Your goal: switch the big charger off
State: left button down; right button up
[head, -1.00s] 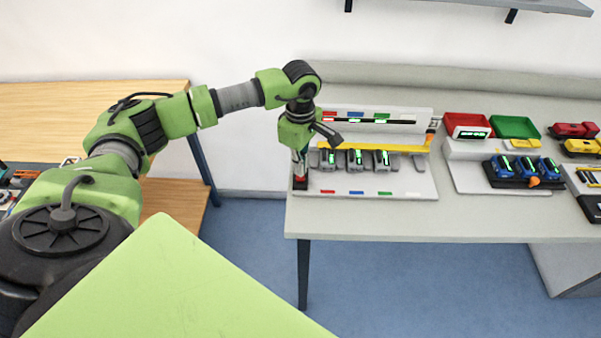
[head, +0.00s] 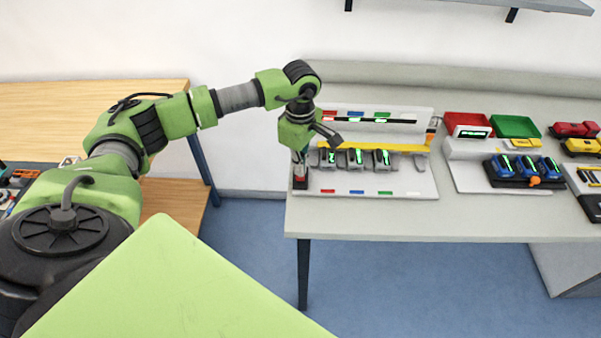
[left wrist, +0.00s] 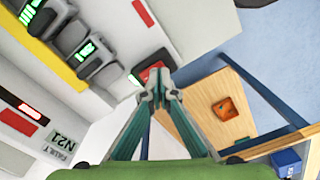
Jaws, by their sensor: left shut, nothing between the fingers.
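The big charger (head: 362,190) is a white station at the left end of the grey table, with a raised back panel. Several grey battery packs with lit green displays (head: 356,157) sit in its row of bays. A red switch on a dark base (head: 300,181) is at its front left corner; it also shows in the left wrist view (left wrist: 152,70), partly behind the fingertips. My left gripper (head: 300,158) points down over the switch, shut and empty. In the left wrist view its fingertips (left wrist: 160,92) overlap the switch's edge; I cannot tell whether they touch. My right gripper is not in view.
A smaller charger (head: 492,186) with blue packs stands to the right, with red (head: 466,122) and green trays behind it. A wooden table (head: 90,98) is at the left, across a gap of blue floor. The grey table's front strip is clear.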

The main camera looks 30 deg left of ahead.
pick_arm(q)
jog(key=shift+s+f+b, duration=0.1)
jog(key=shift+f+b, duration=0.7)
jog(key=shift+f, duration=0.2)
dwell(0.3)
jog(key=shift+r+p, duration=0.5)
jog(key=shift+r, duration=0.25)
jog(key=shift+r+p, duration=1.45)
jog(key=shift+r, duration=1.35)
